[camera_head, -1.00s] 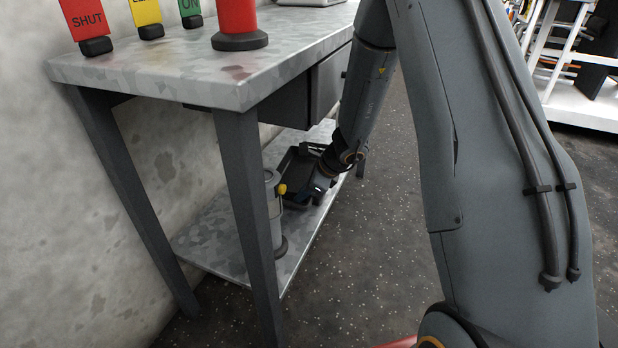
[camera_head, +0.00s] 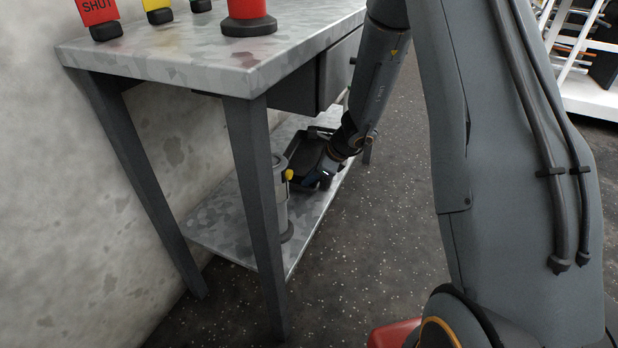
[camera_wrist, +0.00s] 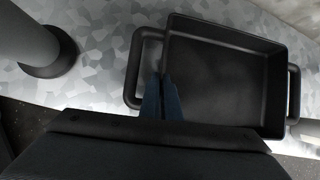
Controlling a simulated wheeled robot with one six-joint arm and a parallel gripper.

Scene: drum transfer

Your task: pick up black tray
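The black tray (camera_wrist: 225,80) lies on the lower shelf of the metal table, with a loop handle at each end. It also shows in the head view (camera_head: 312,150), partly hidden behind my wrist. My gripper (camera_wrist: 161,98) is at the tray's left end in the wrist view. Its two narrow bluish fingers are close together at the left wall, beside the left handle. They seem to be on either side of that wall, but I cannot tell whether they press on it. In the head view my gripper (camera_head: 318,178) is at the tray's near side.
A grey cylinder (camera_head: 280,205) with a yellow knob stands on the shelf (camera_head: 225,215) close to the tray. Table legs (camera_head: 255,190) and the tabletop (camera_head: 190,55) bound the shelf space. A drawer box hangs above. The floor to the right is open.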

